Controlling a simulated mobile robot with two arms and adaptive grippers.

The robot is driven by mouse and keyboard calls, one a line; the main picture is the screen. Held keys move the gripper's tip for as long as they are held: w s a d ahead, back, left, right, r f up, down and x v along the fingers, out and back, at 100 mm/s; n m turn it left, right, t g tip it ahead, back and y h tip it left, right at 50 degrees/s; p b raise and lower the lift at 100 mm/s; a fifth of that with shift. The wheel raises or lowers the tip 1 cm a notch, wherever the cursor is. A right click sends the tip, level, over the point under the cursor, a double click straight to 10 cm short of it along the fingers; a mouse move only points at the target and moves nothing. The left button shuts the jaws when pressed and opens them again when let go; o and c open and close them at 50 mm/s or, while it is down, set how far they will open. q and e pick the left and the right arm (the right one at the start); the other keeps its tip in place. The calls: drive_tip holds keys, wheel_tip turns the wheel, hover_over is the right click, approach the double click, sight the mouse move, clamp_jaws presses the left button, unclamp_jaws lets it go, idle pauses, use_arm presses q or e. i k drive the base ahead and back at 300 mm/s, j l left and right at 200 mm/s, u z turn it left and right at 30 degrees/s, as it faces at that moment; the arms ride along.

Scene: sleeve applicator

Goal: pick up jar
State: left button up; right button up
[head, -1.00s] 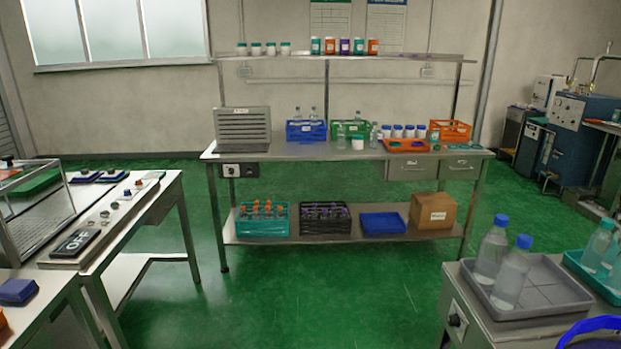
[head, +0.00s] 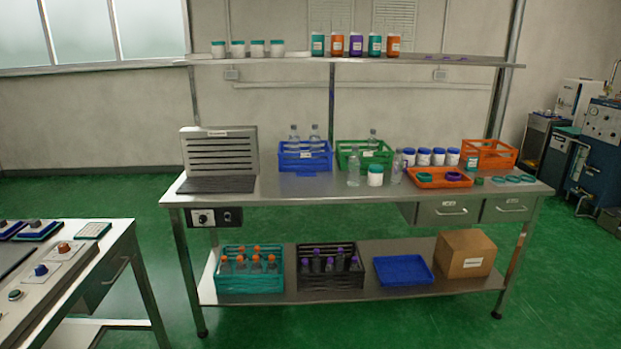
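Several jars stand at the workbench in the head view. White jars with teal lids (head: 248,48) are on the upper shelf at left. Coloured jars in teal, orange and purple (head: 356,44) stand beside them on that shelf. A white jar with a green lid (head: 375,175) stands on the worktop in front of the green crate. White jars with dark blue lids (head: 424,157) stand in a row behind the orange tray (head: 440,178). I cannot tell which jar the task means. Neither of my grippers is in view.
The steel workbench (head: 300,187) has a slatted grey panel (head: 219,152), a blue crate (head: 305,156), a green crate (head: 365,155) and clear bottles. Crates, a blue tray (head: 403,270) and a cardboard box (head: 466,254) sit below. A side table (head: 95,262) stands front left. Green floor between is clear.

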sight(375, 179)
drive_tip(key=i, duration=1.8)
